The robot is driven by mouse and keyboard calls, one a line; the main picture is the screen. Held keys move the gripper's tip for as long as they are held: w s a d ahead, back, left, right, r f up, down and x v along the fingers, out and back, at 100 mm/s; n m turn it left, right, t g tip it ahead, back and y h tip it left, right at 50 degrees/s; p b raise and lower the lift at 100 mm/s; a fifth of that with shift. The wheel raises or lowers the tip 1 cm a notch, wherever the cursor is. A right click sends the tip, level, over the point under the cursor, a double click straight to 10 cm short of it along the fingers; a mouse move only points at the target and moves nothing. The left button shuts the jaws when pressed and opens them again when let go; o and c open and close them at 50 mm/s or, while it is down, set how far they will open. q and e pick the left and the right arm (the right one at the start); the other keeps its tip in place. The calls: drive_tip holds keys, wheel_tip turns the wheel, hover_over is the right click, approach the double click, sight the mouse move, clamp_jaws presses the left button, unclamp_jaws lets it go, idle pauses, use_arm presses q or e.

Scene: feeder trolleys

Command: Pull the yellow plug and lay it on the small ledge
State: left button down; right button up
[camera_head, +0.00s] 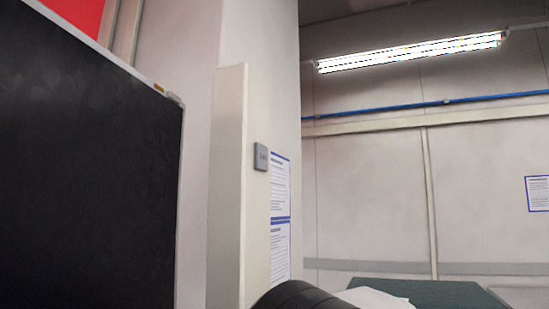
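No yellow plug and no small ledge that I can make out show in the head view. Neither of my grippers is in view, so I cannot see where they are or whether they hold anything.
A large black board (85,170) with a pale frame fills the left. A pale column (228,190) with a small grey box (261,157) and posted sheets (280,240) stands beside it. A dark green surface (440,293) shows at bottom right, below a pale wall (365,200).

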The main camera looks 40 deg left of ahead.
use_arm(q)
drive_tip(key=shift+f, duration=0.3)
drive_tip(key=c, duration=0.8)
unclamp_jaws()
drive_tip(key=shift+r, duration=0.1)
